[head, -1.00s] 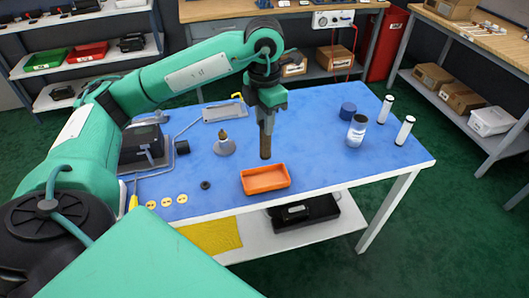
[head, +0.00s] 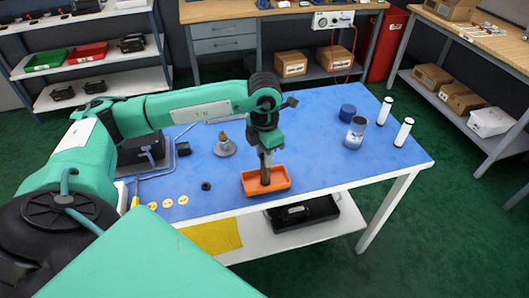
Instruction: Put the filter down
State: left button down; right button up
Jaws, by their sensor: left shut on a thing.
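My left gripper (head: 266,160) points down over the orange tray (head: 254,193). It is shut on a slim brownish-grey piece, taken to be the filter (head: 265,178), whose lower end shows inside the tray's outline. The piece is small and partly hidden by the fingers. I cannot tell whether it touches the tray floor. My right gripper is out of view.
On the blue table (head: 320,125) a grey cone-shaped part (head: 225,148) stands left of the tray. A black ring (head: 206,186) and yellow discs (head: 168,203) lie nearby.

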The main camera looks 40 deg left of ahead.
pick_arm(q)
jog(key=shift+f, duration=0.1)
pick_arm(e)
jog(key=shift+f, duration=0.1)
pick_arm(q)
jog(key=c, duration=1.5)
grip_release()
jog(key=o, duration=0.4)
jog(key=shift+c, duration=0.2)
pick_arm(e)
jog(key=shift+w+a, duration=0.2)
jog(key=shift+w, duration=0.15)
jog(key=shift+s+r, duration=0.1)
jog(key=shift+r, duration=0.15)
pick_arm(q)
jog(key=shift+r, duration=0.3)
notch_tip(320, 180, up, 5)
jog(key=shift+f+b, duration=0.1)
jog(key=shift+b, duration=0.3)
notch_tip(320, 180, up, 7)
jog(key=shift+b, duration=0.3)
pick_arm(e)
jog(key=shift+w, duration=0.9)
